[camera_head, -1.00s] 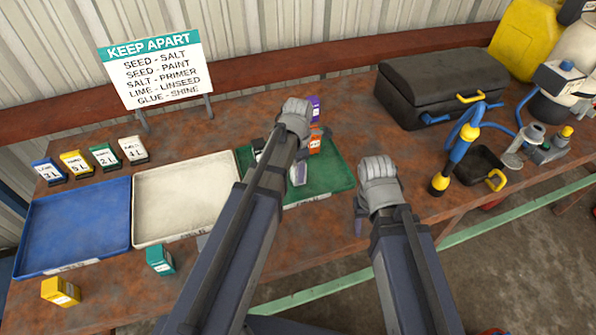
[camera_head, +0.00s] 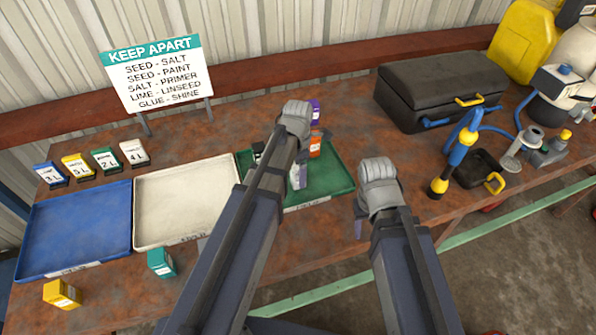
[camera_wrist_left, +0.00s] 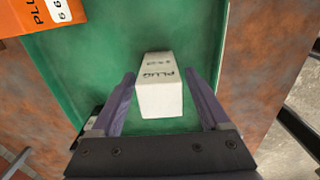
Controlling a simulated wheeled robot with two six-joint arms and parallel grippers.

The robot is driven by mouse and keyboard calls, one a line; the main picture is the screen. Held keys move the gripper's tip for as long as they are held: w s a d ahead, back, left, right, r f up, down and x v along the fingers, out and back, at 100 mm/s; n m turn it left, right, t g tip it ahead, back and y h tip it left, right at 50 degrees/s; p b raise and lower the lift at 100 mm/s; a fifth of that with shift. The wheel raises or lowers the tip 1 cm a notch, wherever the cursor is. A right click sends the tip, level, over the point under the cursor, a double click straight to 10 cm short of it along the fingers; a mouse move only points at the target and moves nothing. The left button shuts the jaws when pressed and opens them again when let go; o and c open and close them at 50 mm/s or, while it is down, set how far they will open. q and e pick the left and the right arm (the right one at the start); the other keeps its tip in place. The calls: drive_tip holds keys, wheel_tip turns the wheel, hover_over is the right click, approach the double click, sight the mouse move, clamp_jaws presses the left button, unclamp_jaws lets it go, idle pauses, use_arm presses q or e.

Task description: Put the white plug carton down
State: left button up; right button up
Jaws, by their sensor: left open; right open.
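The white plug carton (camera_wrist_left: 160,90) stands on the green tray (camera_wrist_left: 90,70) in the left wrist view, its printed top towards the camera. My left gripper (camera_wrist_left: 162,80) is open, with one finger on each side of the carton and a gap showing on both sides. In the head view my left arm covers much of the green tray (camera_head: 335,180); a pale carton, likely the plug carton (camera_head: 298,177), shows beside the arm. My right gripper (camera_head: 362,218) is open and empty near the table's front edge, its fingers mostly hidden.
An orange carton (camera_head: 315,145) stands in the green tray, with a purple carton (camera_head: 314,110) behind it. The white tray (camera_head: 185,200) and blue tray (camera_head: 75,230) are empty. A teal carton (camera_head: 161,262) and a yellow carton (camera_head: 62,294) stand in front. A black case (camera_head: 440,90) is at right.

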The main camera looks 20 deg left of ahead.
use_arm(q)
wheel_tip(320, 180, up, 11)
drive_tip(key=p, duration=1)
drive_tip(key=shift+r+p, duration=0.15)
drive_tip(key=shift+p, duration=0.15)
drive_tip(key=shift+s+d+m, duration=0.2)
drive_tip(key=shift+m, duration=0.1)
drive_tip(key=s+d+m, duration=0.5)
drive_tip(key=s+m, duration=0.2)
drive_tip(key=m, duration=0.7)
drive_tip(key=s+d+m+y, duration=0.1)
drive_tip(key=s+d+m, duration=0.4)
drive_tip(key=m, duration=0.9)
drive_tip(key=shift+s, duration=0.95)
